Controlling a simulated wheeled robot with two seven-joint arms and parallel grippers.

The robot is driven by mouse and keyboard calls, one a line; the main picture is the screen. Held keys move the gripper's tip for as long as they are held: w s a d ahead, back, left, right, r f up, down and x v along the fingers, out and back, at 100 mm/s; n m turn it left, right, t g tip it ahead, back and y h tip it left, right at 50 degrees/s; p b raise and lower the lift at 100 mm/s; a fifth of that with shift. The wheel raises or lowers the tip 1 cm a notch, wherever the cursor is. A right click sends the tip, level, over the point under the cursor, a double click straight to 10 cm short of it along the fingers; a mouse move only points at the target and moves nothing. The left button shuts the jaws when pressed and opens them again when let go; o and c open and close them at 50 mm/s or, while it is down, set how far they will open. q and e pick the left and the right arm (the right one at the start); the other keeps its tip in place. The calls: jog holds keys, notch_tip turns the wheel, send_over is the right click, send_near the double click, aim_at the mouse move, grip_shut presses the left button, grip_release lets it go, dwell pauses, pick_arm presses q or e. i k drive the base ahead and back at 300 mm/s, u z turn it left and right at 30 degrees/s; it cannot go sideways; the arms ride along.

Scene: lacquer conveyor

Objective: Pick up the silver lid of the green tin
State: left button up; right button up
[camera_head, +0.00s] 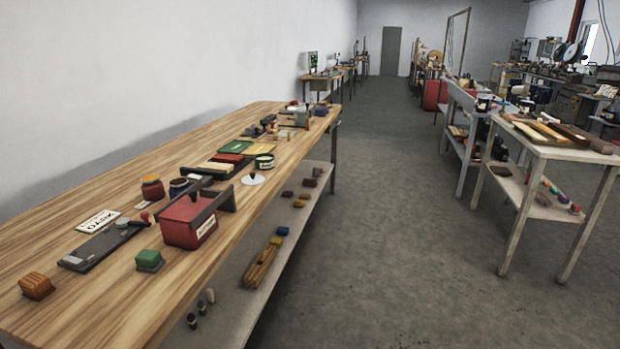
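A silver-white round lid (252,180) with a small dark knob lies flat near the front edge of the long wooden table. Just behind it stands a small round tin (264,162) with a pale label and a dark, greenish rim. The lid lies apart from this tin, on the bare tabletop. The tin's contents are too small to make out. Neither of my grippers is in view.
The wooden table (75,300) runs along the left wall. A red box (188,234) with a dark bar stands left of the lid. Open floor (400,260) lies right of the table.

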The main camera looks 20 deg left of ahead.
aim_at(253, 180)
jog(key=z, duration=0.05)
jog(key=i, duration=2.05)
jog(key=u, duration=2.3)
